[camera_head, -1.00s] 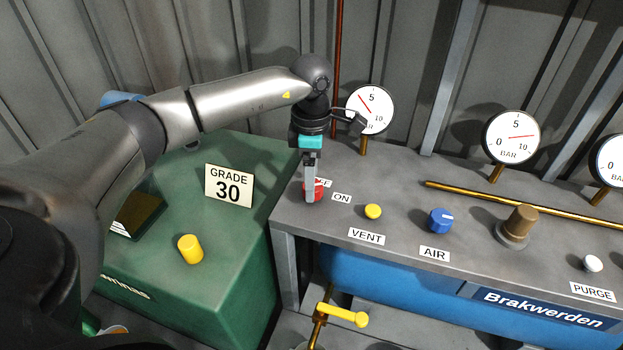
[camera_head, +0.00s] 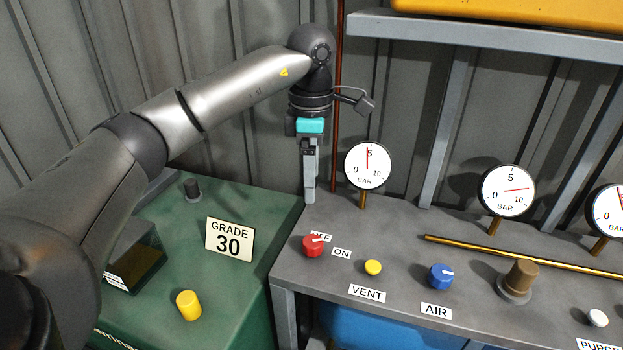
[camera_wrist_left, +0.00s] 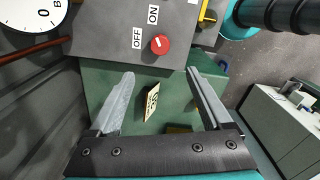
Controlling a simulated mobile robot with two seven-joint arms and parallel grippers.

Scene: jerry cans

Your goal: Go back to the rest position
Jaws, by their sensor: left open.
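My left gripper (camera_head: 310,196) points down above the back left part of the grey bench, raised clear of the red knob (camera_head: 313,246). Its two fingers show spread and empty in the left wrist view (camera_wrist_left: 160,86). The red knob sits by the OFF and ON labels; in the left wrist view the knob (camera_wrist_left: 159,43) lies beyond the fingertips, and its white mark points toward OFF. My right gripper is in neither view.
The grey bench (camera_head: 400,222) holds a yellow button (camera_head: 373,267), a blue AIR knob (camera_head: 440,276), a brown knob (camera_head: 521,279) and gauges. A green cabinet (camera_head: 232,285) with a GRADE 30 sign (camera_head: 229,240) stands left. A shelf (camera_head: 480,35) hangs above right.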

